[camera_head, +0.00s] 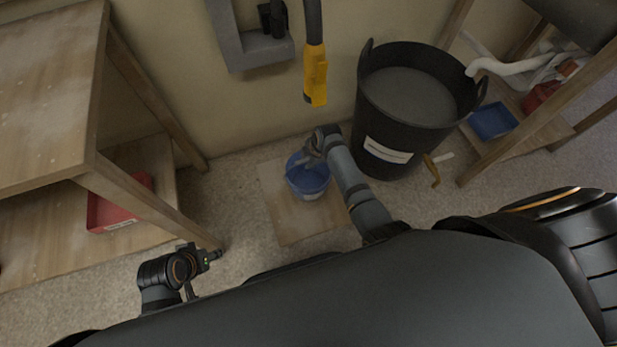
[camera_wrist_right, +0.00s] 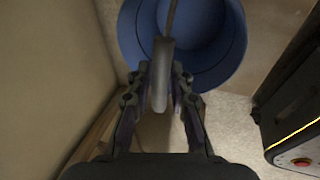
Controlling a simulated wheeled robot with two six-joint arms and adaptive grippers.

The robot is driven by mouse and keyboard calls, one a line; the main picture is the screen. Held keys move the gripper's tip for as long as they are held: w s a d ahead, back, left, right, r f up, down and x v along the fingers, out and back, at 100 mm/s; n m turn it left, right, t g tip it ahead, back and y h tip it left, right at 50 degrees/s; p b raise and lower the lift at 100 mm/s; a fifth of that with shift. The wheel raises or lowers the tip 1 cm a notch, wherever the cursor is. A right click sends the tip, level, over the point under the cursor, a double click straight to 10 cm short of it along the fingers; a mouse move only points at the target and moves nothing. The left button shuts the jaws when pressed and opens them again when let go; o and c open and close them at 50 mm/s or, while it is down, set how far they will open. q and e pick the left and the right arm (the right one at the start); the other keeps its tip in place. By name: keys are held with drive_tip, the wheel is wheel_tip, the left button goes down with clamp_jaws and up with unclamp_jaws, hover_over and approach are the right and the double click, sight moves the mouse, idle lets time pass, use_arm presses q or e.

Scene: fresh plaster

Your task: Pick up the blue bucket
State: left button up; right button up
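The blue bucket (camera_head: 308,182) stands on a pale board (camera_head: 275,215) on the floor, near the wall. My right gripper (camera_head: 313,146) reaches over the bucket from above. In the right wrist view its fingers (camera_wrist_right: 163,88) lie close against both sides of the grip and look shut on it. My left gripper (camera_head: 212,256) is low at the left, away from the bucket; its fingers are too small to read.
A large black tub (camera_head: 395,125) stands just right of the bucket. A wooden table (camera_head: 60,100) with a red tray (camera_head: 120,203) on its lower shelf is at the left. A shelf with a blue tray (camera_head: 492,121) is at the right. A yellow-handled tool (camera_head: 316,75) hangs behind.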

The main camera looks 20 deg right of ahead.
clamp_jaws()
drive_tip(key=shift+r, duration=0.1)
drive_tip(key=shift+r, duration=0.25)
drive_tip(key=p+v, duration=0.3)
drive_tip(key=v, duration=0.1)
drive_tip(key=shift+w+r, duration=0.15)
drive_tip(key=shift+w, duration=0.05)
use_arm(q)
wheel_tip(320, 180, up, 5)
drive_tip(key=a+g+p, duration=0.1)
drive_tip(key=a+g, duration=0.1)
drive_tip(key=s+a+f+p, duration=0.1)
drive_tip(key=f+p, duration=0.1)
drive_tip(key=f, duration=0.5)
drive_tip(key=s+a+f+y+p, duration=0.1)
drive_tip(key=a+f+p, duration=0.1)
drive_tip(key=f, duration=0.5)
drive_tip(key=shift+s+f, duration=0.15)
drive_tip(key=shift+f, duration=0.15)
use_arm(e)
drive_tip(key=s+d+r, duration=0.7)
drive_tip(key=s+r, duration=0.1)
drive_tip(key=s, duration=0.3)
drive_tip(key=shift+r, duration=0.15)
use_arm(q)
drive_tip(key=shift+y, duration=0.3)
